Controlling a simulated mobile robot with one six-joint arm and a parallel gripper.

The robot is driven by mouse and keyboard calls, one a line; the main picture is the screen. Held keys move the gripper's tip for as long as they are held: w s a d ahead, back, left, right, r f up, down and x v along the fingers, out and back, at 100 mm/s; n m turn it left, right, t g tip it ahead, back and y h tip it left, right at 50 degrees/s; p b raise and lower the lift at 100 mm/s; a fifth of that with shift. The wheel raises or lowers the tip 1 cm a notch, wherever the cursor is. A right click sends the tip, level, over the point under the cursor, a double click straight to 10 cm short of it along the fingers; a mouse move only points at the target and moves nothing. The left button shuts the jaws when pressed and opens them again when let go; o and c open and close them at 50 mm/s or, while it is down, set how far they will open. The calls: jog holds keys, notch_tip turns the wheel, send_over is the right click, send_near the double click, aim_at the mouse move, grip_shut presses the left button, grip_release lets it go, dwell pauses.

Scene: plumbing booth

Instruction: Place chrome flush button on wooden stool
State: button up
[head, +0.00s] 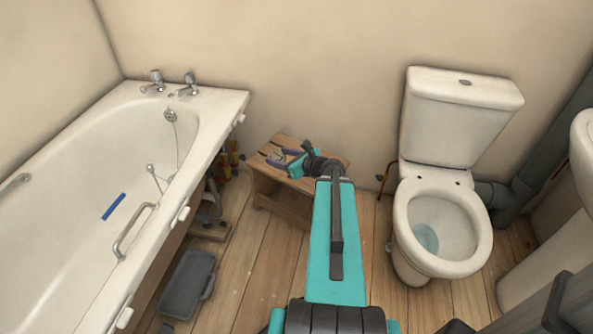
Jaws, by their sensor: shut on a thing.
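The wooden stool (283,209) stands against the back wall, between the bath and the toilet. My gripper (281,159) is low over the stool's top, at the end of my teal arm. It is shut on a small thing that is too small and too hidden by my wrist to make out. I cannot see clearly whether that thing touches the stool top. I cannot pick out the chrome flush button for certain. A small dark grey oval (465,83) shows on the cistern lid; I cannot tell whether it is a button or an opening.
The toilet (445,230) stands right of the stool, with a grey waste pipe beside it. The bath (90,220) fills the left and has a blue strip (114,206) in it. A grey case (187,284) lies on the floor by the bath. Floorboards before the stool are bare.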

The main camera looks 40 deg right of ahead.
jog(key=s+d+f+m+h+b, duration=0.2)
jog(key=s+d+f+b, duration=0.3)
jog(key=d+f, duration=0.2)
notch_tip(320, 180, down, 2)
jog(key=shift+s+f+h, duration=0.1)
jog(key=shift+s+h, duration=0.3)
jog(key=shift+d, duration=0.1)
jog(key=shift+w+d+f+b, duration=0.25)
jog(key=shift+w+d+b, duration=0.3)
jog(key=shift+w+d, duration=1.3)
jog(key=shift+w+d+f+b, duration=0.2)
jog(key=shift+w+d+b, duration=0.4)
jog(key=shift+w+d, duration=1.3)
jog(key=shift+w+d+f+b, duration=0.25)
jog(key=shift+w+d+b, duration=0.3)
jog(key=shift+w+d, duration=1.3)
jog(key=shift+w+a, duration=0.6)
jog(key=shift+f+b, duration=0.95)
jog(key=shift+f, duration=0.8)
jog(key=shift+f, duration=0.2)
jog(key=o, duration=1.2)
